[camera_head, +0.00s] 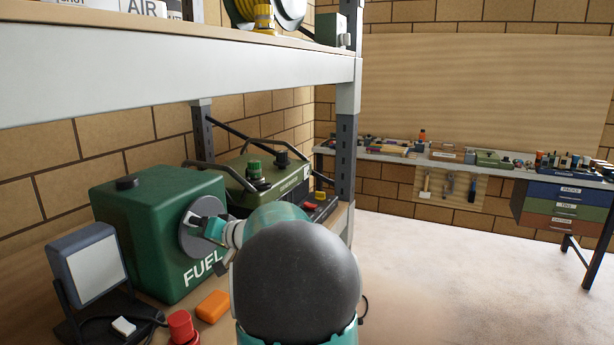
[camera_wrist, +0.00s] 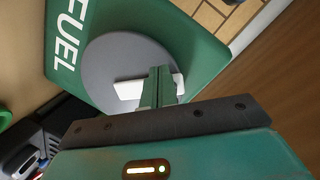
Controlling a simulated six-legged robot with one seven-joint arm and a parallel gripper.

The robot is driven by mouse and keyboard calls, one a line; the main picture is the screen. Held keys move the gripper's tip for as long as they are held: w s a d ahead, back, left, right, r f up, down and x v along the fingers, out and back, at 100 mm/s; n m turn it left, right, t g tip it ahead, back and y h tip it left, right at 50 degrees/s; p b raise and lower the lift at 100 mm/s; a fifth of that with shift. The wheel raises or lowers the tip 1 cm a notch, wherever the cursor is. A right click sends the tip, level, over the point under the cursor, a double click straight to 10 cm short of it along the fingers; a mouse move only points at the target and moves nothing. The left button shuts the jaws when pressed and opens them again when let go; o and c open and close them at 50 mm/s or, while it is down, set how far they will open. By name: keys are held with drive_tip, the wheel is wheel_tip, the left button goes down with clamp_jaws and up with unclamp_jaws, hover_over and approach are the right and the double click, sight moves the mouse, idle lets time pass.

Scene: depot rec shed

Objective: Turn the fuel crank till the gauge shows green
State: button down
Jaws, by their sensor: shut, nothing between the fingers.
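The green fuel box (camera_head: 150,235), marked FUEL, stands on the shelf board in the head view. Its round grey disc (camera_head: 188,238) faces my arm. In the wrist view the disc (camera_wrist: 110,62) fills the middle of the box face (camera_wrist: 190,35). A pale bar (camera_wrist: 128,90), seemingly the crank, lies across the disc, partly hidden behind my fingers. My gripper (camera_wrist: 160,75) is shut and empty in front of the disc, over the bar; I cannot tell whether it touches. In the head view my gripper (camera_head: 203,224) is at the disc, partly hidden by my arm. No gauge reading is visible.
A square lamp-like panel (camera_head: 92,268), a red knob (camera_head: 182,326) and an orange block (camera_head: 212,306) stand near the box. A green-topped machine (camera_head: 270,185) is behind my arm. A shelf post (camera_head: 346,150) rises close right. Open floor lies further right.

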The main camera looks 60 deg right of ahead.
sight(192, 216)
drive_tip(key=shift+d+r, duration=0.3)
drive_tip(key=shift+r, duration=0.2)
drive_tip(key=shift+d+r, duration=0.25)
drive_tip(key=shift+r, duration=0.25)
drive_tip(key=shift+w+d+r, duration=0.1)
drive_tip(key=shift+d+r, duration=0.65)
drive_tip(key=shift+w+d+r, duration=0.1)
drive_tip(key=shift+d+r, duration=0.15)
drive_tip(key=shift+d, duration=0.25)
drive_tip(key=shift+d+r, duration=0.25)
drive_tip(key=shift+d, duration=0.25)
